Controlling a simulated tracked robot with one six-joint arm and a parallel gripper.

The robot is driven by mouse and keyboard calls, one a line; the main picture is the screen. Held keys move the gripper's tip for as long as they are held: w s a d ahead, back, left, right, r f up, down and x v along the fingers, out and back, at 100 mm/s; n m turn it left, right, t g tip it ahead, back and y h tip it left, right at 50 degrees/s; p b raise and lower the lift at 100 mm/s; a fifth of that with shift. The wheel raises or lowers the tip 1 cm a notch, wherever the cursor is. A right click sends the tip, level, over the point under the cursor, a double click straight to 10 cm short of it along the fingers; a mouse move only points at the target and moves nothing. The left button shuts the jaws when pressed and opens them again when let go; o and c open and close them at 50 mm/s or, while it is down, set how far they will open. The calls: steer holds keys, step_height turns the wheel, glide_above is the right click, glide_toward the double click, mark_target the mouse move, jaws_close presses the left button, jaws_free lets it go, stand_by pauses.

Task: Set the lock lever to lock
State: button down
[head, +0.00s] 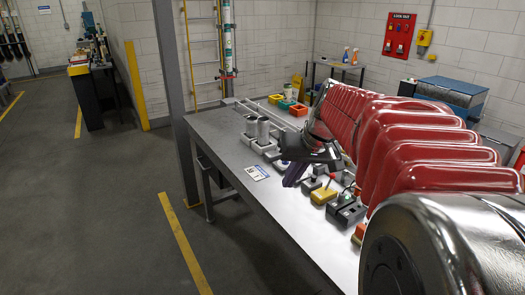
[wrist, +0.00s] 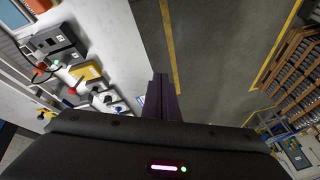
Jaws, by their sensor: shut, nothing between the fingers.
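My gripper (head: 291,183) is shut and empty, its dark purple fingers held together above the metal bench (head: 232,140). In the wrist view my gripper (wrist: 161,82) points past the bench edge, with floor behind the fingertips. A row of small devices stands to its right on the bench. Among them are a yellow box (head: 323,196) with a thin upright part and a small base with a red-topped part (head: 331,178). The yellow box also shows in the wrist view (wrist: 88,74), left of the fingers and apart from them. I cannot tell which part is the lock lever.
A grey box with switches (head: 347,215) stands nearer on the bench. Orange and green bins (head: 298,109) are at the back. A post (head: 176,90) rises beside the bench's left edge.

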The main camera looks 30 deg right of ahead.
steer(key=d+f+m+t, duration=0.1)
steer(key=d+f, duration=0.2)
steer(key=d, duration=1.3)
steer(key=d+f+m+t, duration=0.1)
steer(key=d+f, duration=0.1)
steer(key=d, duration=1.5)
steer(key=shift+f+m, duration=0.4)
steer(key=shift+f, duration=0.15)
steer(key=x, duration=1)
steer(key=shift+w+a, duration=0.25)
steer(key=shift+w+a+r, duration=0.2)
steer(key=shift+w+a, duration=0.4)
steer(key=shift+a, duration=0.15)
steer(key=shift+w+a+r, duration=0.2)
steer(key=shift+w+a, duration=0.35)
steer(key=shift+a, duration=0.2)
